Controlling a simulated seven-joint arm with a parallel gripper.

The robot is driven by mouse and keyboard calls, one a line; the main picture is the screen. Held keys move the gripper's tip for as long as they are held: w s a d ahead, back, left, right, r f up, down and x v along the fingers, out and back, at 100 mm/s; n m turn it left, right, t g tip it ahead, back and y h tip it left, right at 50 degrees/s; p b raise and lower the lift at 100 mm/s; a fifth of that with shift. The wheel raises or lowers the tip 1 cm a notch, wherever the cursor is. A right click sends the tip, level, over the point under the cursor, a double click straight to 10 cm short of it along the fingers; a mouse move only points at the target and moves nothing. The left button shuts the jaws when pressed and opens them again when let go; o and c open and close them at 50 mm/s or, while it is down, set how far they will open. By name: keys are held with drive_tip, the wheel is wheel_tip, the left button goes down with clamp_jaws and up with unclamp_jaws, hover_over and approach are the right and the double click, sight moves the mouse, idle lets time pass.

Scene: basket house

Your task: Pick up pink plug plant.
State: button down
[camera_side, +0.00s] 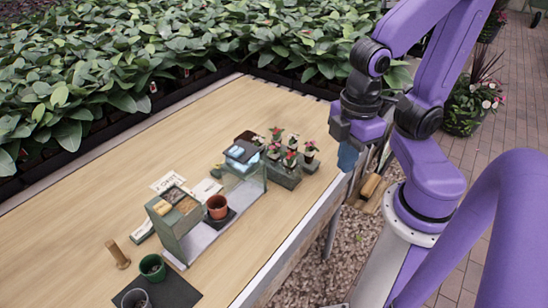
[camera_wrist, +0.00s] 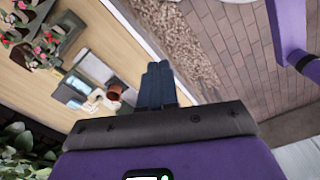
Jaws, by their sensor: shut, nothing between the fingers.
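Several small potted plug plants with red and pink blooms (camera_side: 291,156) stand in a grey tray (camera_side: 288,179) at the table's right end. They also show at the upper left of the wrist view (camera_wrist: 40,48). The blooms are too small for me to tell surely which single plant is the pink one. My gripper (camera_side: 347,158) is shut and empty. Its dark blue fingers point down beyond the table's right edge, to the right of the plants and apart from them. In the wrist view the closed fingers (camera_wrist: 158,72) are in the middle.
A grey-green stand (camera_side: 180,226) with compartments is left of the plants, with a terracotta pot (camera_side: 217,206) beside it. A green pot (camera_side: 153,267) sits on a dark mat at the front. A wooden peg (camera_side: 117,254) is nearby. The table's back left is bare. Leafy plants line the back.

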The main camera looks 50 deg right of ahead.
drive_tip(key=c, duration=0.7)
unclamp_jaws()
drive_tip(key=n, duration=0.5)
hover_over(274, 148)
wheel_tip(274, 148, down, 4)
drive_tip(key=f, duration=1)
drive_tip(key=shift+s+d+f, duration=0.15)
drive_tip(key=shift+s+f, duration=0.05)
drive_tip(key=shift+w+f, duration=0.15)
drive_tip(key=shift+f, duration=1.5)
drive_tip(key=shift+w+f, duration=0.15)
drive_tip(key=shift+f, duration=1.45)
